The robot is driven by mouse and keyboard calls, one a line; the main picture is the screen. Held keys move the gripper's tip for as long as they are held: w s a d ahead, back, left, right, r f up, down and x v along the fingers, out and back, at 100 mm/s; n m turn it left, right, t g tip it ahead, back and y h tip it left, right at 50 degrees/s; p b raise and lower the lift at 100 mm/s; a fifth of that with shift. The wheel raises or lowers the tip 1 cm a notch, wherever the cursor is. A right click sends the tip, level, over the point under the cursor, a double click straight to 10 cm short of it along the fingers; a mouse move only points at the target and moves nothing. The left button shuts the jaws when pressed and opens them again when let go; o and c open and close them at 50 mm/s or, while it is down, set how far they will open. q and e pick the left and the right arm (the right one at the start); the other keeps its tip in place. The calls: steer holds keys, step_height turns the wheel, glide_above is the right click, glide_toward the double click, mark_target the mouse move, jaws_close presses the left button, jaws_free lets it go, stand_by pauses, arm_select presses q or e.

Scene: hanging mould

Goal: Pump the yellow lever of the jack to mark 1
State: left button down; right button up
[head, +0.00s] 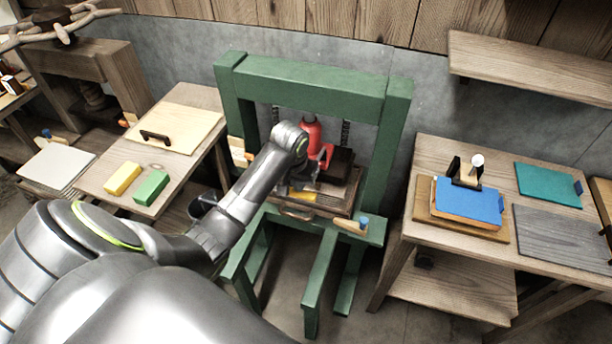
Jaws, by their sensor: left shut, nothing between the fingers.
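The red jack (312,132) stands inside the green press frame (310,84), partly hidden behind my left arm. The yellow lever (304,198) shows only as a short piece low in front of the jack. My left gripper (300,183) is at the front of the jack, just above the visible yellow piece. It is shut with nothing between its fingers. Whether it touches the lever I cannot tell. The mark is too small or hidden to make out. My right gripper is not in view.
A wooden mould (330,198) lies in the frame below the jack. The left table (118,170) holds a yellow block (122,179), a green block (151,187) and a handled board (176,128). The right table (430,150) holds a blue-topped piece (470,203) and boards.

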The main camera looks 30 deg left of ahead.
mark_target(297, 195)
arm_select(q)
step_height(297, 195, down, 7)
steer(key=b, duration=0.3)
step_height(297, 195, up, 3)
steer(key=p, duration=0.3)
steer(key=shift+r, duration=2)
steer(key=shift+r, duration=3)
